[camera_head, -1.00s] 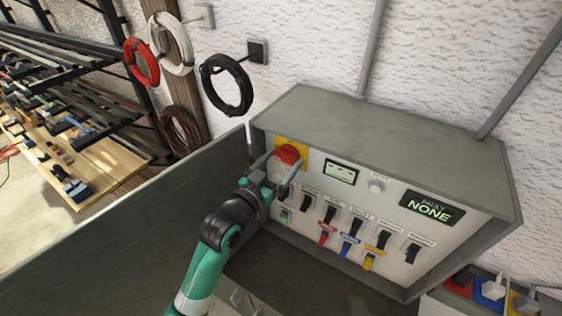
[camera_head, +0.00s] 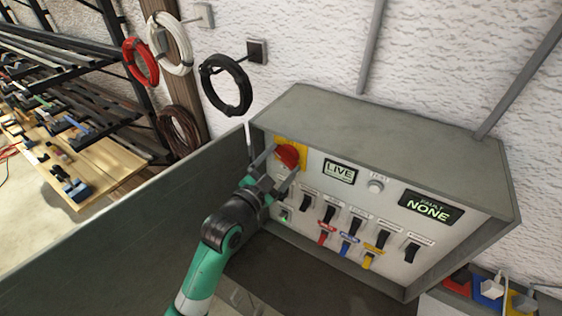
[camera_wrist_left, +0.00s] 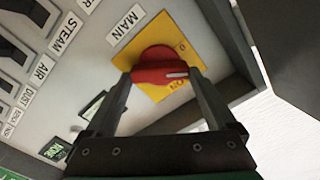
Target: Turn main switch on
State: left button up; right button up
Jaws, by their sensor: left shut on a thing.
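The main switch is a red rotary knob (camera_head: 287,155) on a yellow plate (camera_head: 303,150) at the upper left of the grey panel box. My left gripper (camera_head: 278,163) reaches it from the lower left and is shut on the knob. In the left wrist view the red knob (camera_wrist_left: 165,68) sits between the two fingers, on the yellow plate marked "0" and "ON" beside a "MAIN" label (camera_wrist_left: 126,28). The knob's white mark points toward the right in that view. A display (camera_head: 339,172) on the panel reads "LIVE". My right gripper is not in view.
Several black toggle switches (camera_head: 330,213) and coloured red, blue and yellow levers sit right of my gripper. A fault display (camera_head: 430,208) reads "NONE". The box's open door (camera_head: 130,235) stands left of my arm. Cable coils hang on the wall behind.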

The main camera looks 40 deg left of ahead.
pick_arm(q)
jog(key=m, duration=0.5)
jog(key=shift+d+m, duration=0.1)
jog(key=shift+m, duration=0.2)
jog(key=m, duration=0.5)
jog(key=shift+f, duration=0.15)
jog(key=shift+m, duration=0.3)
jog(key=o, duration=1.1)
jog(key=shift+c, duration=0.2)
jog(key=b+v, duration=0.1)
jog(key=v, duration=1)
jog(key=shift+s, duration=0.3)
